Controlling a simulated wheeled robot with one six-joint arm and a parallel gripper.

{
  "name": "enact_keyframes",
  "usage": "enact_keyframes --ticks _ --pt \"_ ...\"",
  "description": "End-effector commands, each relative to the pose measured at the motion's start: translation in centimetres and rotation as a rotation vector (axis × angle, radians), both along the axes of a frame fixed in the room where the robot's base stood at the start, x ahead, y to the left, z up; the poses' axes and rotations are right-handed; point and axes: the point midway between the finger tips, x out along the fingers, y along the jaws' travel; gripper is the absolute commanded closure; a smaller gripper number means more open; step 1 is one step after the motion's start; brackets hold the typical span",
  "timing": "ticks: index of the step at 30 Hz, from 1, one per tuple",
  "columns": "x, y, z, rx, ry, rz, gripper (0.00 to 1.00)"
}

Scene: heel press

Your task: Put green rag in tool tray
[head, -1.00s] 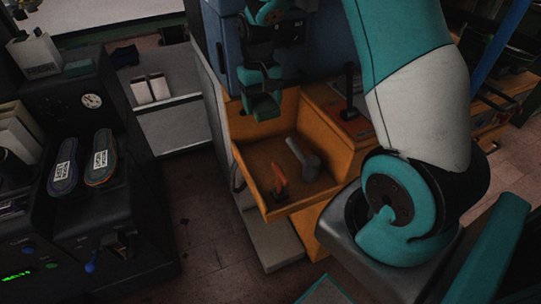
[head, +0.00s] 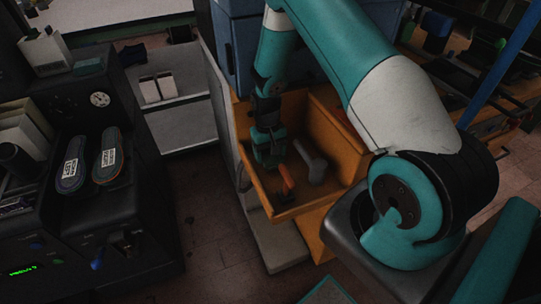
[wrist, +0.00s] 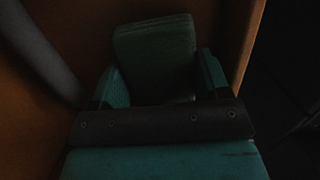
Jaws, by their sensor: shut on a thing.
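My gripper (head: 268,153) is down inside the orange tool tray (head: 322,202), near its left wall. It is shut on the green rag (wrist: 155,48), a folded dark green block between the two teal fingers in the wrist view. In the head view the rag is hard to tell from the teal fingers. Whether the rag touches the tray floor cannot be told. An orange-handled tool (head: 287,177) lies just right of the gripper, and a grey tool (head: 311,162) lies further right in the tray.
A blue cabinet (head: 232,50) stands behind the tray. At the left, a dark machine (head: 130,205) carries two shoe soles (head: 88,165). White boxes (head: 157,88) sit on a grey shelf. The floor between the machine and the tray is clear.

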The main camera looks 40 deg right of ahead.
Motion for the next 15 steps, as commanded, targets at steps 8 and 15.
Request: enact_keyframes --ticks 8,15 --pt "0.0 0.0 -1.6 0.000 -0.001 0.000 0.53" --pt "0.0 0.0 -2.0 0.000 0.000 0.000 0.53"
